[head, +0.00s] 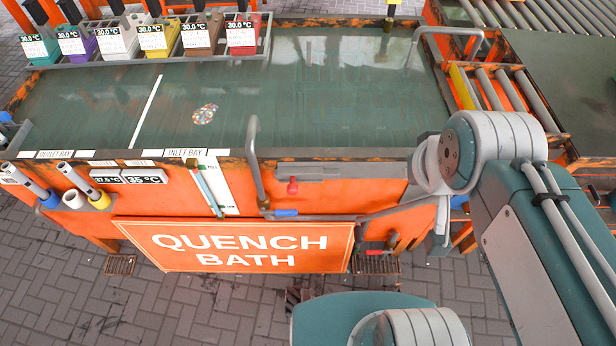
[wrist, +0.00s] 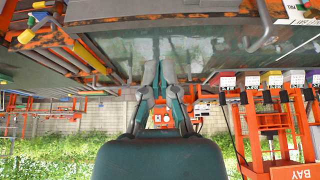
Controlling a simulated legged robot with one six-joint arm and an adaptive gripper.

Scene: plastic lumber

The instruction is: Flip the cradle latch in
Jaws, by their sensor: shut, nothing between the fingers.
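My gripper (wrist: 159,68) shows in the wrist view, its two fingers close together and empty. It points toward the dark green water surface of the bath. In the head view my arm reaches in from the right and its fingers cannot be made out. I cannot pick out the cradle latch for certain in either view. Nothing touches my fingers.
A row of coloured containers with temperature tags (head: 155,38) stands along the back left of the bath. A roller conveyor (head: 510,90) lies to the right. The orange "QUENCH BATH" sign (head: 238,247) hangs in front. Brick paving (head: 190,310) is open before it.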

